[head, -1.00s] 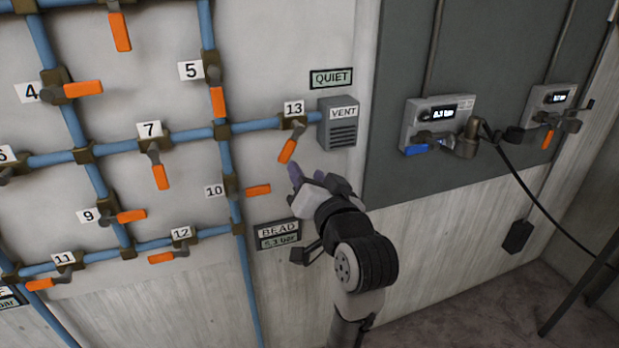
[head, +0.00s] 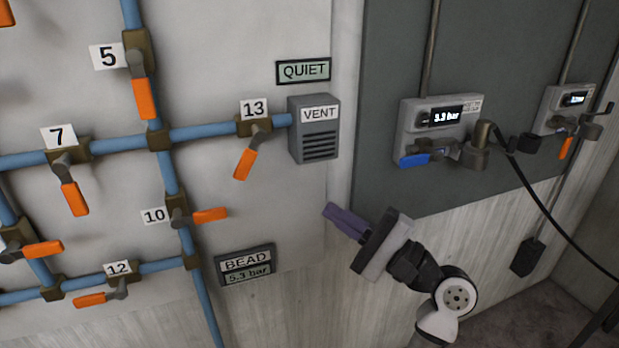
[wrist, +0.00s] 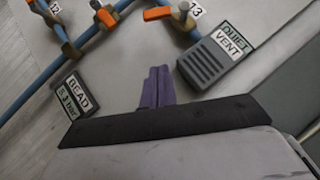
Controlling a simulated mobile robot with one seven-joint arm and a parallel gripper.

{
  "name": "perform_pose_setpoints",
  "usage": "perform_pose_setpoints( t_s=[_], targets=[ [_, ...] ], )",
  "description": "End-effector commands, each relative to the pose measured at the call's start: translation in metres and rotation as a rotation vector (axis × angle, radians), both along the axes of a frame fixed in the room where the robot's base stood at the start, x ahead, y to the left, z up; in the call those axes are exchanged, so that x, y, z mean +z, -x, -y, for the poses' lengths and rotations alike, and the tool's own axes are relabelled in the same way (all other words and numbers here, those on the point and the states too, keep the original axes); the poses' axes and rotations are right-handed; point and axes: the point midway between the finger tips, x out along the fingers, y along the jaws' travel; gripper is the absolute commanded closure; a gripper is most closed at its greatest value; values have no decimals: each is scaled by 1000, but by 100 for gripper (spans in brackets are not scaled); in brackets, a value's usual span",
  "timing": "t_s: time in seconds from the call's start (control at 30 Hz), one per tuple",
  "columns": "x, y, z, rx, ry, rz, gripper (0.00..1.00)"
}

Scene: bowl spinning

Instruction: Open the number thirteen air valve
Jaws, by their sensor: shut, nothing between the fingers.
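The number thirteen valve (head: 254,124) sits on a blue horizontal pipe, just left of the grey VENT box. Its orange handle (head: 246,163) hangs down and to the left, slanted across the pipe line. In the wrist view the valve (wrist: 183,17) is at the top, with its orange handle (wrist: 158,13) to the left. My gripper (head: 332,212) is shut and empty, its purple fingers together, below the VENT box and to the lower right of the handle, apart from it. The shut fingers also show in the wrist view (wrist: 157,72).
The VENT box (head: 314,130) stands out from the wall beside valve thirteen, under a QUIET sign (head: 303,71). A BEAD display (head: 246,264) is below, reading about 5.3 bar. Valve ten's orange handle (head: 210,215) points right. A grey panel with gauges (head: 440,117) is on the right.

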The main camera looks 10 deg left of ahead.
Motion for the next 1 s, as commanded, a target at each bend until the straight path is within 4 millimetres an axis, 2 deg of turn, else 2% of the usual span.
perform_pose_setpoints(
  t_s=[0.13, 0.27, 0.63, 0.8, 1.0],
  targets=[
    [3, 2, -5, 36, -25, -24, 100],
    [11, -2, -20, 36, -24, -22, 100],
    [39, -21, -91, 34, -22, -19, 100],
    [51, -9, -108, 32, -22, -20, 100],
    [56, -3, -118, 30, -22, -20, 100]
  ],
)
